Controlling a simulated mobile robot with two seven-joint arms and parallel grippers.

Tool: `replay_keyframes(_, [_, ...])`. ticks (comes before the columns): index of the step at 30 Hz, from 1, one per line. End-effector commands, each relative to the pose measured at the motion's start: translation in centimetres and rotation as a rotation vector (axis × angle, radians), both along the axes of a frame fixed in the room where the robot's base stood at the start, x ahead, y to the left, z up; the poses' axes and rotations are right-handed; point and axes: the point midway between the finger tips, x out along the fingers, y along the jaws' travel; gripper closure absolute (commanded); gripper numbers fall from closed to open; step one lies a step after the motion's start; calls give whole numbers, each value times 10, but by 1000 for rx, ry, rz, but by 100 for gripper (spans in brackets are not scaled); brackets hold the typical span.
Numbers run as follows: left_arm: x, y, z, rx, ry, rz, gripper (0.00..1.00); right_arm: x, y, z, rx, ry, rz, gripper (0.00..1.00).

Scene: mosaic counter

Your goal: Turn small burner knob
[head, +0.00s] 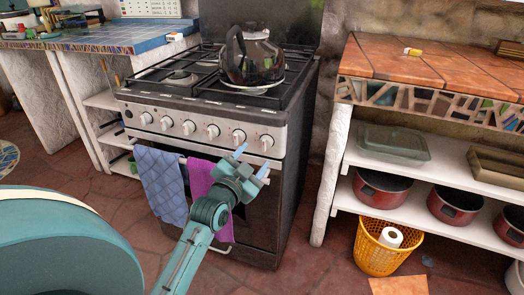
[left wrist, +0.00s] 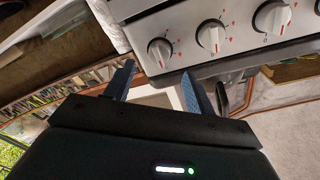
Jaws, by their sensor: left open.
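The stove (head: 290,130) has a front panel with a row of several round silver knobs. I cannot tell which knob is the small burner's. The rightmost knob (head: 267,142) is nearest my left gripper (head: 253,160), which is open and empty just below and in front of the panel. In the left wrist view the gripper (left wrist: 158,72) has its two blue fingers apart, and the end knob (left wrist: 160,52) shows just beyond the gap between them. Two more knobs (left wrist: 210,36) (left wrist: 272,17) are to its right. No finger visibly touches a knob. My right gripper is out of view.
A dark glass kettle (head: 252,60) stands on the stove top. A blue towel (head: 162,185) and a purple towel (head: 200,180) hang on the oven handle. The tiled counter (head: 440,62) with shelves is at right, above a yellow basket (head: 382,250). Floor between is clear.

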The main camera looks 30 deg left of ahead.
Motion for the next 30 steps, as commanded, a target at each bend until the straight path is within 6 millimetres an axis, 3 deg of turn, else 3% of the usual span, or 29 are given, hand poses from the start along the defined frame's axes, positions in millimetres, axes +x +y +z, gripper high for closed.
replay_keyframes(6, [40, 6, -1, 0, -1, -1, 45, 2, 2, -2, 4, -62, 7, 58])
replay_keyframes(11, [55, 8, -1, -1, 0, 0, 45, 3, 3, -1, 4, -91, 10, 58])
replay_keyframes(22, [60, 9, 0, 1, 2, 0, 45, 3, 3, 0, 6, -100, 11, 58])
replay_keyframes(30, [60, 9, 0, 0, 1, 0, 67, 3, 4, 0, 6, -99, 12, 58])
